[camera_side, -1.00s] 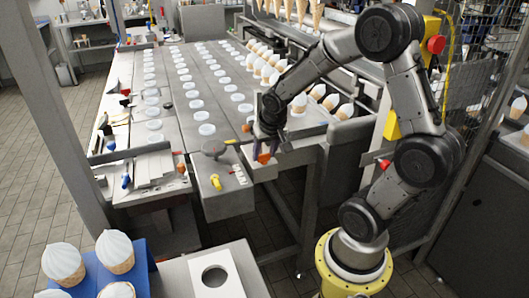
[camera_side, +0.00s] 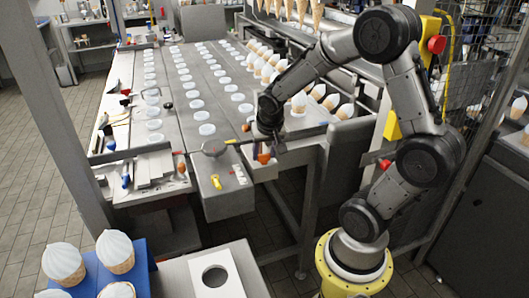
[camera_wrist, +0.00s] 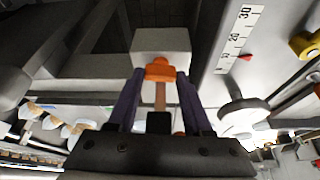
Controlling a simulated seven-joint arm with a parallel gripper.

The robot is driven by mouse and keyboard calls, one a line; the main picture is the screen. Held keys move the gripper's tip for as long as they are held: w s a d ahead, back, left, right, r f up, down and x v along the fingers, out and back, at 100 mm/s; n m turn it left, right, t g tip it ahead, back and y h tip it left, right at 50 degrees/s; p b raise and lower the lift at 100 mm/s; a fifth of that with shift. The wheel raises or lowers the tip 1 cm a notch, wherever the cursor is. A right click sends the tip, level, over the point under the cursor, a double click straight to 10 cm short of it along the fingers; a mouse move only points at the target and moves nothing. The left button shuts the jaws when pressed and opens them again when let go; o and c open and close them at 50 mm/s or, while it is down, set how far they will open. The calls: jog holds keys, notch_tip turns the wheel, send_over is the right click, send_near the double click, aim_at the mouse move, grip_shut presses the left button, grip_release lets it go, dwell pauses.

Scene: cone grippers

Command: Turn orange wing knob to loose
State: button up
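The orange wing knob (camera_side: 264,157) sits on the near end of the grey machine in the side view, just below my gripper (camera_side: 257,146). In the wrist view the orange knob (camera_wrist: 160,69) is in front of a pale block, between the tips of my two purple fingers. My gripper (camera_wrist: 160,75) is open, with one finger on each side of the knob and narrow gaps showing. Whether either finger touches the knob is hard to tell.
A scale with a red pointer (camera_wrist: 245,57) is right of the knob. A yellow knob (camera_side: 216,181) is on the machine's front. A round grey disc on a rod (camera_side: 215,147) is close to my gripper's left. Cones (camera_side: 300,101) stand behind it.

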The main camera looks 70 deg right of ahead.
jog(key=o, duration=0.4)
jog(key=v, duration=1.4)
jog(key=shift+f, duration=0.1)
jog(key=s+a+r+n+t+y, duration=0.1)
jog(key=s+a+r+n+t, duration=0.25)
jog(key=a, duration=0.55)
jog(key=s+a+f+n, duration=0.1)
jog(key=s+n, duration=0.1)
jog(key=s+a+f+n+y, duration=0.1)
jog(key=s+a+n, duration=0.1)
jog(key=s+a+f+n+y, duration=0.1)
jog(key=s+a+n, duration=0.1)
jog(key=s+n, duration=0.1)
jog(key=shift+f+g, duration=0.2)
jog(key=shift+g, duration=0.15)
